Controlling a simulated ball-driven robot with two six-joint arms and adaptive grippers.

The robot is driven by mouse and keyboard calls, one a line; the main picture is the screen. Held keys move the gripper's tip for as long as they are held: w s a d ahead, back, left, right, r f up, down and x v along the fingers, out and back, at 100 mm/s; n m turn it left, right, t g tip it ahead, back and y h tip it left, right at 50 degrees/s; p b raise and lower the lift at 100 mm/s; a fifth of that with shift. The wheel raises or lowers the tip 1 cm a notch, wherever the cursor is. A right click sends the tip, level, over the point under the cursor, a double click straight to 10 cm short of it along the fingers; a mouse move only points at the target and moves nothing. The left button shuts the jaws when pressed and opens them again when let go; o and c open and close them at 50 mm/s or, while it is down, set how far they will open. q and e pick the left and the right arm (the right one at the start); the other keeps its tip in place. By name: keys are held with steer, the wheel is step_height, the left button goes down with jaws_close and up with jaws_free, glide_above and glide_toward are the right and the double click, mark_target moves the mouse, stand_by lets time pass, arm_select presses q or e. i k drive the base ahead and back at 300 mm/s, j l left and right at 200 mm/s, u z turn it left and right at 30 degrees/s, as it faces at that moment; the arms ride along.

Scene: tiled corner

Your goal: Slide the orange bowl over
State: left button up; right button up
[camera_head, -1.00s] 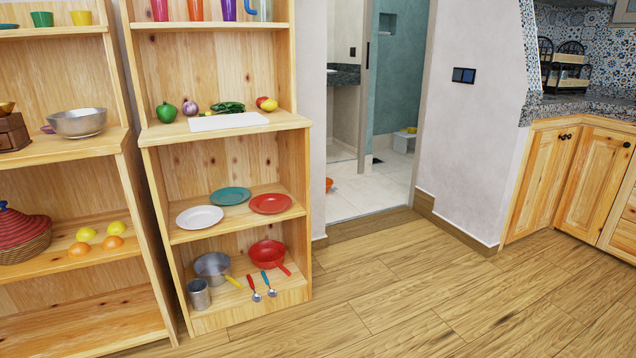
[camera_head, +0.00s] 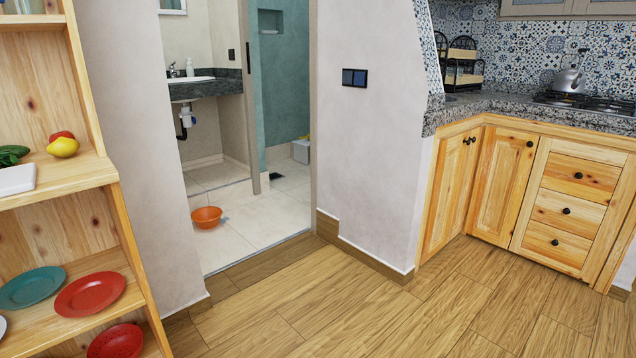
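The orange bowl (camera_head: 207,217) sits upright on the pale tiled floor of the bathroom, just inside the doorway. Neither of my grippers shows in the head view.
A wooden shelf (camera_head: 128,237) with plates and fruit stands at the left. The doorway lies between it and the white wall (camera_head: 372,130). Wooden cabinets (camera_head: 505,185) stand at the right. The plank floor (camera_head: 360,310) in front is clear.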

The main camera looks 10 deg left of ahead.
mark_target(208, 217)
steer(key=i+u, duration=0.1)
steer(key=i, duration=0.35)
steer(key=i+l+u, duration=0.1)
steer(key=i, duration=0.35)
steer(key=i+l+u, duration=0.1)
steer(key=i, duration=0.4)
steer(key=i+l+u, duration=0.1)
steer(key=i, duration=0.35)
steer(key=i+l+u, duration=0.25)
steer(key=i+u, duration=0.15)
steer(key=i+l+u, duration=0.8)
steer(key=l, duration=0.25)
steer(key=i+j, duration=0.05)
steer(key=i, duration=0.05)
